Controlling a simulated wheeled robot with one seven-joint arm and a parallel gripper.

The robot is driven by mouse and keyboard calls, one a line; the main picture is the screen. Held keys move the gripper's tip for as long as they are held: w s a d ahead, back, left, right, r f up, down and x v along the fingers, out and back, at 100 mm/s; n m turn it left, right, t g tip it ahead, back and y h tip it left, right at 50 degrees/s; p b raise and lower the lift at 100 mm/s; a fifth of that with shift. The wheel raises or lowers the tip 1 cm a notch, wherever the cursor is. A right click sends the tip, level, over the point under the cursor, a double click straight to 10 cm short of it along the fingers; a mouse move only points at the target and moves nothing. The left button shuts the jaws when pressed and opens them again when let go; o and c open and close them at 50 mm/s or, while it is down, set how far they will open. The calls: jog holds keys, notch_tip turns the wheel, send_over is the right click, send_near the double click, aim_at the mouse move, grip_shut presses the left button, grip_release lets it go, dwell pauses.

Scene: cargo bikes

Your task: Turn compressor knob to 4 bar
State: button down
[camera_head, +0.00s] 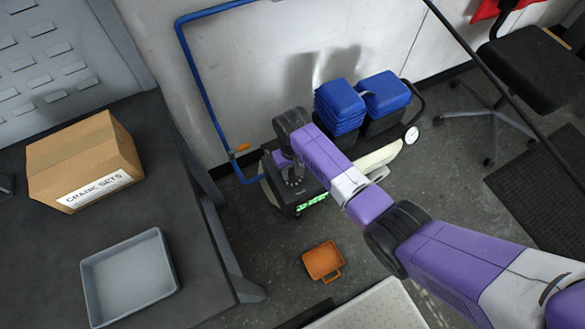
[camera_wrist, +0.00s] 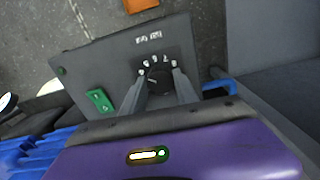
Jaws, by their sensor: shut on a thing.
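The compressor (camera_head: 386,158) stands on the floor against the wall, partly hidden behind my arm in the head view. In the wrist view its dark panel (camera_wrist: 90,65) fills the middle. A round black knob (camera_wrist: 159,78) sits on the panel with white numbers around it, too blurred to read surely. My gripper (camera_wrist: 160,82) has one finger on each side of the knob and is shut on it. A green switch (camera_wrist: 101,100) is left of the knob.
A dark workbench (camera_head: 60,235) with a cardboard box (camera_head: 85,160) and grey tray (camera_head: 130,278) stands left. An orange case (camera_head: 323,261) lies on the floor in front.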

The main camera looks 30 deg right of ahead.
jog(key=shift+n, duration=0.7)
jog(key=c, duration=0.9)
grip_release()
jog(key=shift+c, duration=0.2)
jog(key=shift+r, duration=0.1)
notch_tip(320, 180, up, 8)
jog(key=shift+f+p, duration=0.2)
jog(key=shift+p, duration=0.6)
